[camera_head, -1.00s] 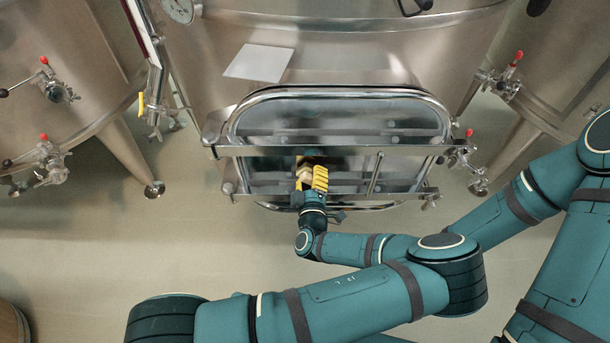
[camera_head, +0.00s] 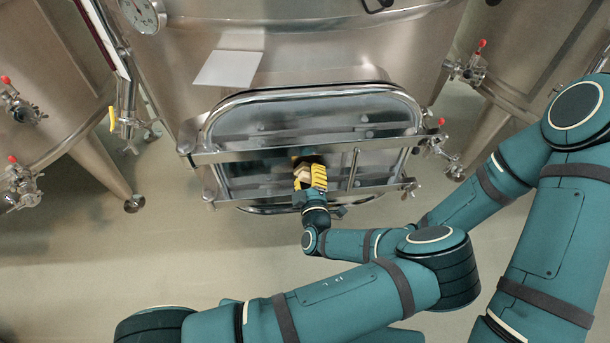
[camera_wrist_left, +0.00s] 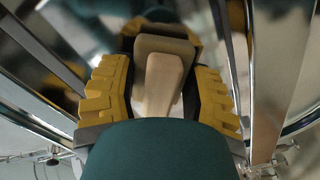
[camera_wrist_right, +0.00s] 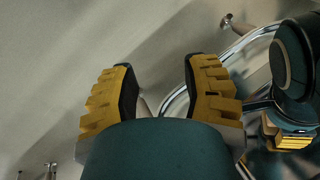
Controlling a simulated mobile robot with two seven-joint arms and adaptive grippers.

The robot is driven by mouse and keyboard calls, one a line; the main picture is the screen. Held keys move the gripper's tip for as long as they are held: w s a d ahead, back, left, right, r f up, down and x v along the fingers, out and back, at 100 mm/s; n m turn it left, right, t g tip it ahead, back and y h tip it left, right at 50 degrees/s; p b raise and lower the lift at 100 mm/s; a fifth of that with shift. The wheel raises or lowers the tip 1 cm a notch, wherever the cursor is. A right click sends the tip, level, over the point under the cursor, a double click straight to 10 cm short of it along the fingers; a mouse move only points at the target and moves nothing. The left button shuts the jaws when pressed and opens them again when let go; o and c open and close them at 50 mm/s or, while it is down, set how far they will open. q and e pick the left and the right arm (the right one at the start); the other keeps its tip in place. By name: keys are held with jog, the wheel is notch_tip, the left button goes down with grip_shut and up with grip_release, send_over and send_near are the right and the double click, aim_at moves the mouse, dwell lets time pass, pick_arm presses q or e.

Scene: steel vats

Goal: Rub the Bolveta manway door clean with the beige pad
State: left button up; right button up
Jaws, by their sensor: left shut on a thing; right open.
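The manway door (camera_head: 270,123) is a shiny steel rounded rectangle low on the middle vat, with bars across its front. My left gripper (camera_head: 311,176) is at the lower middle of the door, just left of the upright handle. It is shut on the beige pad (camera_head: 301,173), which also shows between the yellow fingers in the left wrist view (camera_wrist_left: 163,72). I cannot tell whether the pad touches the door face. Dark blurs on the door may be reflections or dirt. My right gripper (camera_wrist_right: 163,90) is open and empty in the right wrist view; the head view hides it.
A blank pale plate (camera_head: 227,69) is on the vat above the door. The upright handle (camera_head: 353,168) and the crossbars stand out in front of the door. Red-knobbed valves (camera_head: 470,65) sit on both sides. Bare floor (camera_head: 110,250) lies below left.

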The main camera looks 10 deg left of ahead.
aim_at(334, 166)
pick_arm(q)
jog(key=shift+w+d, duration=0.25)
jog(key=shift+d, duration=0.65)
jog(key=shift+w+d, duration=0.2)
jog(key=shift+d, duration=0.7)
jog(key=shift+w+d+r, duration=0.1)
jog(key=shift+w+d, duration=0.05)
jog(key=shift+d, duration=0.7)
jog(key=shift+w+d, duration=0.15)
jog(key=shift+d, duration=0.65)
jog(key=shift+d+r+p, duration=0.1)
jog(key=shift+r+p, duration=0.65)
jog(key=shift+r, duration=0.05)
jog(key=shift+s+a+f+p, duration=0.1)
jog(key=shift+s+a+p, duration=0.15)
jog(key=shift+a, duration=0.25)
jog(key=shift+s+a+p, duration=0.15)
jog(key=shift+a+p, duration=0.2)
jog(key=shift+a, duration=0.2)
jog(key=shift+s+a+f+p, duration=0.1)
jog(key=shift+s+a+p, duration=0.15)
jog(key=shift+a, duration=0.25)
jog(key=shift+a+f, duration=0.15)
jog(key=shift+a, duration=0.3)
jog(key=shift+s+a+p, duration=0.25)
jog(key=shift+a+p, duration=0.5)
jog(key=shift+a, duration=0.45)
jog(key=shift+s+a, duration=0.1)
jog(key=shift+a, duration=0.55)
